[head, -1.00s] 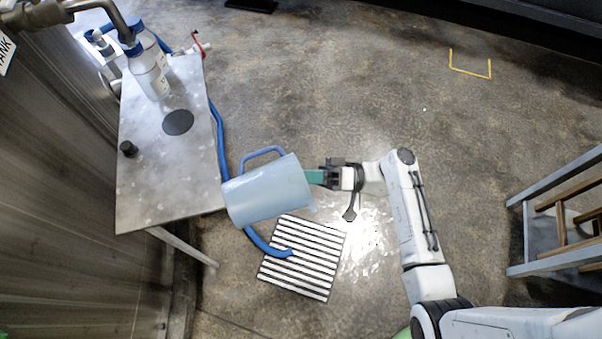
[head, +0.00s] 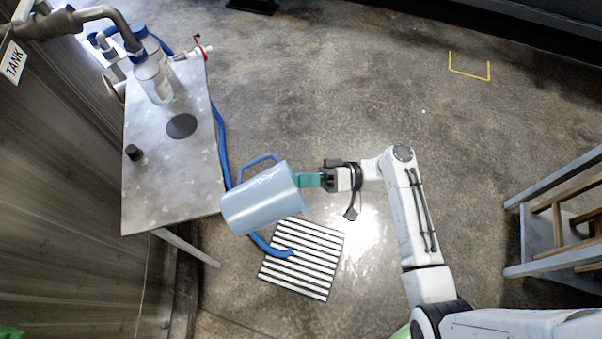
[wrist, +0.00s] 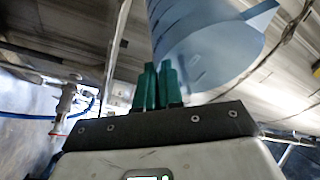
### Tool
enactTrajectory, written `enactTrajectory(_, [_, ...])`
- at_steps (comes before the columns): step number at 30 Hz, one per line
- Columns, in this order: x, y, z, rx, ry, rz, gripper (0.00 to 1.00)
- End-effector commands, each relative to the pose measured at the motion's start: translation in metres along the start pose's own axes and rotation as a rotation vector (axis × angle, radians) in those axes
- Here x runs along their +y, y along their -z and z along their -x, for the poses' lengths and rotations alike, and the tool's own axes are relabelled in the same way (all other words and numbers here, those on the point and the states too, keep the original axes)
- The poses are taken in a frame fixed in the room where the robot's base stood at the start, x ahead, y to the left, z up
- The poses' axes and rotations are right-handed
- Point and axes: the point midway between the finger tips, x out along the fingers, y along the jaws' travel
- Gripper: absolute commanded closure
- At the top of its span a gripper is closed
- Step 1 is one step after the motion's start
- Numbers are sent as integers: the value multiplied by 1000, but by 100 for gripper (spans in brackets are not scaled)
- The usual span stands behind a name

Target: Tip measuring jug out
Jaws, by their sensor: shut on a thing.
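The translucent blue measuring jug (head: 262,198) hangs in the air, tipped well over towards its side, with its blue handle (head: 258,163) on the far side. My gripper (head: 308,180) has green fingers and is shut on the jug at its right end. In the wrist view the green fingers (wrist: 158,86) meet the jug (wrist: 208,42). The jug's inside is hidden, so I cannot tell what it holds. A striped floor drain grate (head: 303,260) lies below and right of the jug.
A metal table (head: 170,195) stands at left, with bottles (head: 153,80), a black disc (head: 181,126) and a small black knob (head: 133,152). A blue hose (head: 221,150) runs down to the grate. A grey-and-wood frame (head: 560,222) stands at right.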

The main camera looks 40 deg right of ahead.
Motion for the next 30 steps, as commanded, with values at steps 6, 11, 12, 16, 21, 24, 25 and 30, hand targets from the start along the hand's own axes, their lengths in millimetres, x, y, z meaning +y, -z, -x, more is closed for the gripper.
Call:
enactTrajectory(6, [-20, 13, -3, -126, -178, 64, 100])
enactTrajectory(11, [-21, 16, -1, -174, -255, 95, 100])
enactTrajectory(12, [-22, 17, 0, -182, -267, 99, 100])
enactTrajectory(16, [-24, 18, -1, -205, -300, 110, 100])
enactTrajectory(21, [-31, 22, -3, -259, -371, 133, 100])
enactTrajectory(24, [-35, 25, -4, -301, -426, 150, 100])
enactTrajectory(25, [-36, 25, -4, -314, -444, 156, 100])
enactTrajectory(30, [-42, 29, -6, -394, -552, 190, 100])
